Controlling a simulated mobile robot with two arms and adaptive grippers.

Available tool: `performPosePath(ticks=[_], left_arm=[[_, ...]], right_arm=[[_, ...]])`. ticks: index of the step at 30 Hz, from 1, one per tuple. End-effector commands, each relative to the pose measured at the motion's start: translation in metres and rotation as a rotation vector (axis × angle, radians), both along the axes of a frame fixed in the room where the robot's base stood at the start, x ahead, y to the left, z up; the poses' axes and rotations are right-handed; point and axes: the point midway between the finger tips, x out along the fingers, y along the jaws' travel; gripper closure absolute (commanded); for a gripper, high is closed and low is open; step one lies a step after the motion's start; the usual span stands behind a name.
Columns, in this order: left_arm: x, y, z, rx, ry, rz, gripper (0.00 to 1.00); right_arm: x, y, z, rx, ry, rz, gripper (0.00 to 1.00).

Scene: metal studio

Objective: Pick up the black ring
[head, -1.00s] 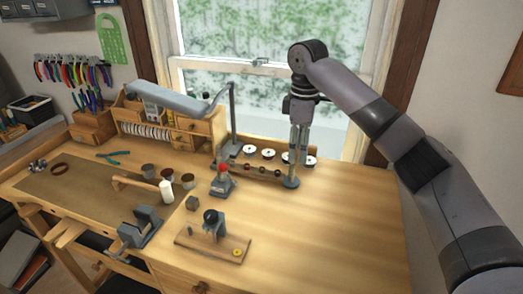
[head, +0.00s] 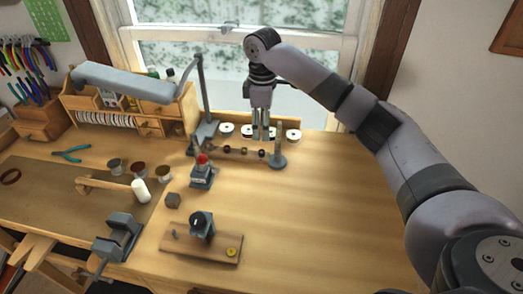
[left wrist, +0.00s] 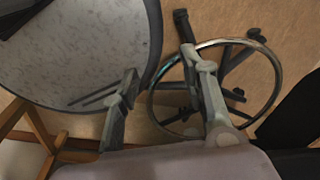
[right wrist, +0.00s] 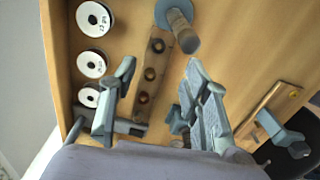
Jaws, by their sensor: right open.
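Several small dark rings sit in a row on a narrow wooden bar (right wrist: 154,60); I cannot tell for sure which one is black. In the head view, the ring at the right end of the row (head: 262,153) looks darkest. My right gripper (head: 261,137) is open and empty, pointing down above and behind the right part of the row. In the right wrist view, the bar with its rings lies between the spread fingers of the right gripper (right wrist: 160,70), farther off than the fingertips. My left gripper (left wrist: 160,62) is open and empty above the floor.
A grey upright rod on a round base (head: 278,150) stands just right of the row. White spools (head: 293,135) line up behind it. A red-topped tool (head: 203,170) and lamp stand (head: 203,110) are to the left. The bench's right side is clear. A round stool (left wrist: 90,50) is below my left gripper.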

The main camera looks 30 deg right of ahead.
Motion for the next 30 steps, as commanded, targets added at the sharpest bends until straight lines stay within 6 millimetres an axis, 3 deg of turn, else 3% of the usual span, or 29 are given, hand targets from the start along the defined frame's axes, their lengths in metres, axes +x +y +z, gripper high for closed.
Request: performPosePath(ticks=[4,11,21,30], left_arm=[[0.004,-0.001,0.009,-0.002,-0.008,-0.001,0.60],[0.006,-0.001,0.013,-0.001,-0.011,-0.001,0.60],[0.005,0.000,0.032,-0.001,-0.009,0.000,0.60],[0.004,0.000,0.031,0.000,-0.006,0.000,0.60]], right_arm=[[-0.001,0.000,-0.023,0.000,0.004,-0.001,0.57],[0.000,0.000,-0.039,0.000,0.001,-0.001,0.57],[0.001,0.000,-0.084,-0.001,0.002,-0.001,0.57],[0.002,0.000,-0.088,-0.001,-0.001,0.000,0.59]])
